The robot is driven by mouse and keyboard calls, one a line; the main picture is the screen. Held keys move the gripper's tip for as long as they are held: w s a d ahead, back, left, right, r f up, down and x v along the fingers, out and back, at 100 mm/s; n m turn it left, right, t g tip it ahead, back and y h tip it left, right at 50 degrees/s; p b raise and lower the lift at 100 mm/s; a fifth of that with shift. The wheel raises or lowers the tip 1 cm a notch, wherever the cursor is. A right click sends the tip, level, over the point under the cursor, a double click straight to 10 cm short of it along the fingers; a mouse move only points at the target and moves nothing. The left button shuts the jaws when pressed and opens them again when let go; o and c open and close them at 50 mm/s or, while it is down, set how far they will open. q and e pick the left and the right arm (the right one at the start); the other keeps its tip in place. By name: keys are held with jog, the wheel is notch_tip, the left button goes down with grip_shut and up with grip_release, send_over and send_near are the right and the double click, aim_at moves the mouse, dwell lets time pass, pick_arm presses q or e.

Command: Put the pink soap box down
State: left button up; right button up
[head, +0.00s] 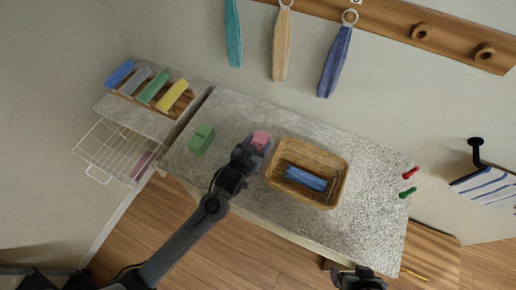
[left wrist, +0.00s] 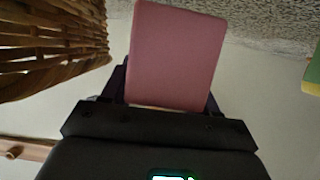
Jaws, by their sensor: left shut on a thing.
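The pink soap box (head: 261,139) is at the tip of my left gripper (head: 257,147), over the speckled counter (head: 230,112), just left of the wicker basket. In the left wrist view the pink soap box (left wrist: 175,55) stands between the two dark fingers of my left gripper (left wrist: 168,90), which is shut on it. I cannot tell whether the box touches the counter. My right gripper (head: 357,279) is only partly in view at the bottom edge, and its jaws are unclear.
The wicker basket (head: 337,190) holds folded blue cloth (head: 306,179); its side is close in the left wrist view (left wrist: 50,50). Red (head: 410,173) and green (head: 407,193) small items lie right.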

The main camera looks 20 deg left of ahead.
pick_arm(q)
jog(key=shift+f, duration=1.55)
jog(key=shift+f, duration=0.2)
jog(key=o, duration=1.1)
jog(key=shift+r, duration=0.15)
